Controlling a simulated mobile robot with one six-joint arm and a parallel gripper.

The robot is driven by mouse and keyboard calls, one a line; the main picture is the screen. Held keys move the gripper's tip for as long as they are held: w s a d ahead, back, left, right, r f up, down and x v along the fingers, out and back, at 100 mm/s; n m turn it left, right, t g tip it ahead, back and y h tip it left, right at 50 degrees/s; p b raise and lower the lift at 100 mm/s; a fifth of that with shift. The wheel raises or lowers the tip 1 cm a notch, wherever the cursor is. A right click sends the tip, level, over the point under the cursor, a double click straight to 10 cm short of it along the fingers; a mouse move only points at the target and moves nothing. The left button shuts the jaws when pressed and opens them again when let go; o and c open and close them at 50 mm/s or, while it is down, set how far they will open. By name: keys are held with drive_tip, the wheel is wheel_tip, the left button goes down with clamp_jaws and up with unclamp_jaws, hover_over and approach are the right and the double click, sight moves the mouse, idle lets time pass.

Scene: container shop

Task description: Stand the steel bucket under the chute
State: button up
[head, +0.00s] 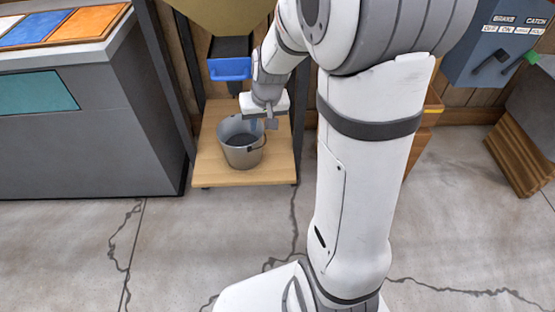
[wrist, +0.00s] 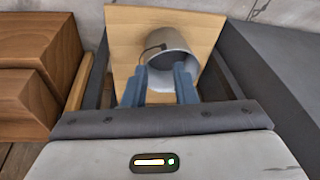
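The grey steel bucket (head: 240,155) stands upright on a low wooden platform (head: 213,174) in the head view. A dark chute with a blue lip (head: 230,68) hangs above and behind it, below a yellow hopper (head: 222,14). My gripper (head: 268,122) is just above the bucket's right rear rim, pointing down. In the wrist view the bucket (wrist: 176,66) shows beyond the two blue fingers, with its dark handle on the left. The fingers (wrist: 159,92) are apart, with nothing visibly clamped between them. I cannot tell whether either finger touches the bucket.
Dark posts flank the platform. A grey counter (head: 85,130) with coloured panels stands on the left. Wooden boxes (wrist: 40,80) lie left in the wrist view. A blue-grey wall box with levers (head: 490,55) is at the right. The concrete floor in front is clear.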

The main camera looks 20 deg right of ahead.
drive_tip(key=s+a+r+g, duration=0.1)
drive_tip(key=s+r, duration=0.1)
drive_tip(key=s, duration=0.7)
drive_tip(key=s+a+r+n, duration=0.1)
drive_tip(key=s+r, duration=0.2)
drive_tip(key=s, duration=0.6)
drive_tip(key=shift+s+a+r+g+h, duration=0.15)
drive_tip(key=shift+s+r+g+h, duration=0.15)
drive_tip(key=shift+g, duration=0.1)
